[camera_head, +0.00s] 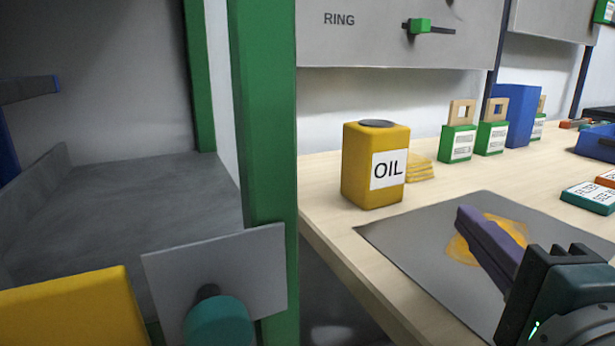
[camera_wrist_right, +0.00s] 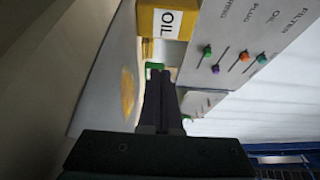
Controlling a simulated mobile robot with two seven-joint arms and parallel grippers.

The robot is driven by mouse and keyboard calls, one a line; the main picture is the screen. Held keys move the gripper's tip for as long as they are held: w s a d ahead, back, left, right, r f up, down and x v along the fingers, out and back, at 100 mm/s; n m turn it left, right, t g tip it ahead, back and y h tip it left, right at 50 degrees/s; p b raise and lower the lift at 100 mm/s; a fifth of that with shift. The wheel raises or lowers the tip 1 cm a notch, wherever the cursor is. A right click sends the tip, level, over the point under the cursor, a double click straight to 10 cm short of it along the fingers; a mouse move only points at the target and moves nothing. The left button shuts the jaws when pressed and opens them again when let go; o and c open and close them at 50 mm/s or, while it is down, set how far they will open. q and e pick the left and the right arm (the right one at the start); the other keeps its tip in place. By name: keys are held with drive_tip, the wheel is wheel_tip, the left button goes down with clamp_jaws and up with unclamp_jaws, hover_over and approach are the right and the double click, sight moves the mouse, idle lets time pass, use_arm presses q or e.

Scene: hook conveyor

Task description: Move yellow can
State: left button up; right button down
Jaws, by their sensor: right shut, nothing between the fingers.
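The yellow can (camera_head: 362,160), with a white OIL label and a dark round top, stands upright on the light wooden table near its left end. It also shows at the top of the right wrist view (camera_wrist_right: 150,22). My right gripper (camera_head: 464,215) is shut and empty, its dark purple fingers over the grey mat, to the right of the can and apart from it. The fingers (camera_wrist_right: 160,75) point toward the can in the right wrist view. My left gripper is not in view.
A grey mat (camera_head: 400,240) with a yellow stain lies in front of the can. Yellow cloths (camera_head: 420,170) lie beside it. Green boxes (camera_head: 458,143) and a blue bin (camera_head: 516,115) stand behind. A green post (camera_head: 263,120) and grey shelf (camera_head: 130,195) stand left.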

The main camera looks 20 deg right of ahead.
sight(383, 173)
drive_tip(key=x, duration=0.7)
drive_tip(key=shift+w+r, duration=0.2)
drive_tip(key=w, duration=0.3)
drive_tip(key=shift+w+a+f, duration=0.15)
drive_tip(key=shift+w+a, duration=0.1)
drive_tip(key=shift+a, duration=0.1)
drive_tip(key=shift+w+a, duration=0.25)
drive_tip(key=shift+w, duration=0.25)
drive_tip(key=shift+w+a, duration=0.4)
drive_tip(key=shift+w, duration=0.5)
drive_tip(key=shift+w+a, duration=0.35)
drive_tip(key=shift+w, duration=0.55)
